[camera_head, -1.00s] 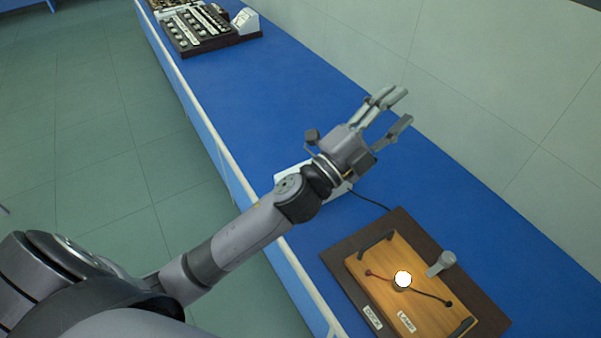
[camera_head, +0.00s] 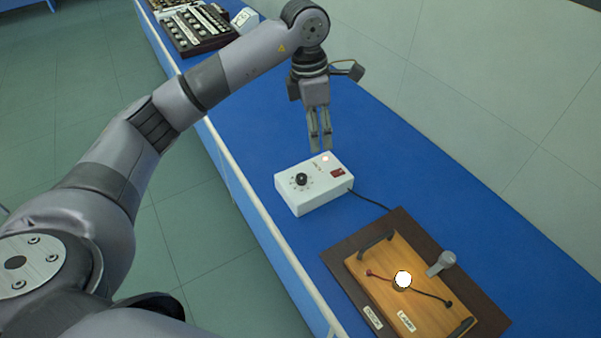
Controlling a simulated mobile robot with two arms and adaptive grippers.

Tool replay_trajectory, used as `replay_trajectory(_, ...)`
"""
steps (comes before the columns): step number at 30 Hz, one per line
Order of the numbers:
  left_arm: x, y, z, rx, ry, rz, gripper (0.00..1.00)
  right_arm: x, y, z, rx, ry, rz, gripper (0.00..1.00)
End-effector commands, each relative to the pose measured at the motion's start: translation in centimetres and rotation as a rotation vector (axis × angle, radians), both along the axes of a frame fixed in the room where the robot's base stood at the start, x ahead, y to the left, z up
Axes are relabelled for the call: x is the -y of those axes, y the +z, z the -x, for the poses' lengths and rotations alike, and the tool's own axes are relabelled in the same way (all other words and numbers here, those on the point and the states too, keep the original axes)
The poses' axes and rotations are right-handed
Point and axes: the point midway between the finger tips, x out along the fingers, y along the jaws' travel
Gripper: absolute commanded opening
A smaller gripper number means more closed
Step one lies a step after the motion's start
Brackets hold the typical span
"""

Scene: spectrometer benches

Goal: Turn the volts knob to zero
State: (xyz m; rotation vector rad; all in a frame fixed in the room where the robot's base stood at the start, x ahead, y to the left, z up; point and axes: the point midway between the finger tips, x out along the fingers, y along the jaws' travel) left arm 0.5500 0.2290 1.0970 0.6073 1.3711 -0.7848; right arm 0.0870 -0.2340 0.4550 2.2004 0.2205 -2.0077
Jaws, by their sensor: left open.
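A white box (camera_head: 325,193) with a black knob (camera_head: 302,179) on its top sits on the blue bench. A ring of small marks surrounds the knob; the knob's exact setting is too small to read. A red switch (camera_head: 338,172) and a small glowing light (camera_head: 325,158) are on the box's right part. My left gripper (camera_head: 320,148) points down with its fingers a little apart and empty, just behind the box's far edge and apart from the knob. My right gripper is not in view.
A wooden lamp board (camera_head: 378,270) with a lit bulb (camera_head: 403,279) stands on a dark base at lower right; a black cable runs there from the box. A dark rack (camera_head: 205,42) of small items is at the far end. The blue bench between is clear.

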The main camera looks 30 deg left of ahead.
Motion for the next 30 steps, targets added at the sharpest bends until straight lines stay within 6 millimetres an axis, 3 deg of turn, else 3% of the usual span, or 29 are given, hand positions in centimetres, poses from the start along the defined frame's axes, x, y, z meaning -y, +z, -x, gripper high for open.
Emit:
replay_trajectory(1,-1.6,0.6,-0.1,-0.007,0.017,-0.053,0.45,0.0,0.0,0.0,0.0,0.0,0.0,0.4)
replay_trajectory(4,-3.4,1.2,0.0,-0.021,0.039,-0.116,0.45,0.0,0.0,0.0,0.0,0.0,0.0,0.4)
replay_trajectory(10,-4.0,-0.2,0.2,-0.032,0.045,-0.139,0.45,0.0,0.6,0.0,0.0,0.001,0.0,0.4)
replay_trajectory(30,-3.8,-13.7,0.2,-0.031,0.044,-0.134,0.45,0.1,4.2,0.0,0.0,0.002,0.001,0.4)
